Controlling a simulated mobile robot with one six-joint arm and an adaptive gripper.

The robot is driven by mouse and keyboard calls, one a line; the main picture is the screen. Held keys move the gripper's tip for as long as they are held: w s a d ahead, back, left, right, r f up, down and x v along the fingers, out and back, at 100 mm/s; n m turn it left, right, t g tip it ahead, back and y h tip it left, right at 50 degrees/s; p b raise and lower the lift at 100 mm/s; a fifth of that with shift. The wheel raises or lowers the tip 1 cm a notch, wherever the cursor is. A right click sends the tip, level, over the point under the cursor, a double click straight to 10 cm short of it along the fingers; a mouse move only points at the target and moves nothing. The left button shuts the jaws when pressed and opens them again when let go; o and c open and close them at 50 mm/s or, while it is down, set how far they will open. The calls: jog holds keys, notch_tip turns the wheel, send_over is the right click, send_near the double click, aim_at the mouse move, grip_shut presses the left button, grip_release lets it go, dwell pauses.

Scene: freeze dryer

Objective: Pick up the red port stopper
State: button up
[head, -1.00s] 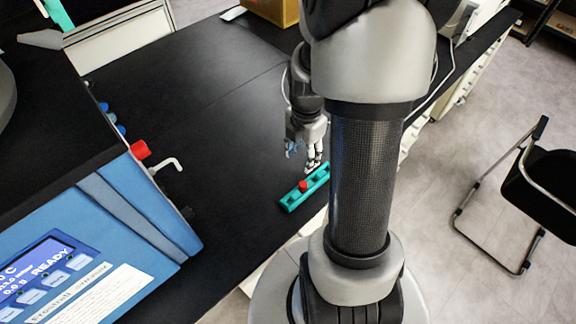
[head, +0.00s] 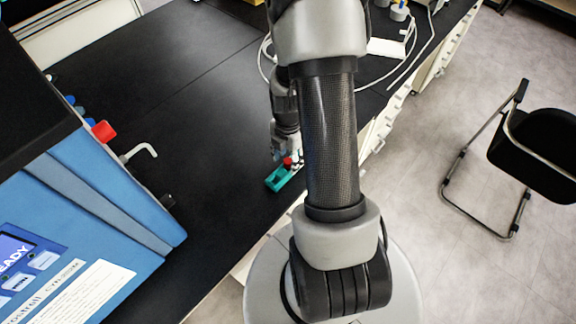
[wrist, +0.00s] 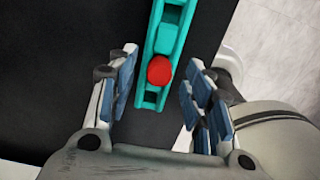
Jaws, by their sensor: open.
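The red port stopper (wrist: 160,70) sits in a teal rack (wrist: 173,14) on the black bench. In the wrist view it shows as a round red top, just ahead of and between the spread fingers. My gripper (wrist: 157,85) is open, with one finger pad on each side of the rack and nothing held. In the head view the red stopper (head: 287,162) shows on the teal rack (head: 277,180), with my gripper (head: 288,148) right beside it. My arm hides part of the rack there.
A blue freeze dryer (head: 100,200) stands at left, with a red knob (head: 104,131) and a white bent tube (head: 140,150) on its side. The black bench (head: 200,110) between is clear. White cables lie behind my arm. A black chair (head: 540,150) stands at right.

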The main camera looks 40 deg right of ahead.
aim_at(288, 161)
jog(key=shift+f, duration=0.95)
jog(key=shift+r, duration=0.1)
jog(key=c, duration=1)
jog(key=shift+r, duration=0.1)
notch_tip(288, 161, up, 20)
jog(key=p, duration=0.6)
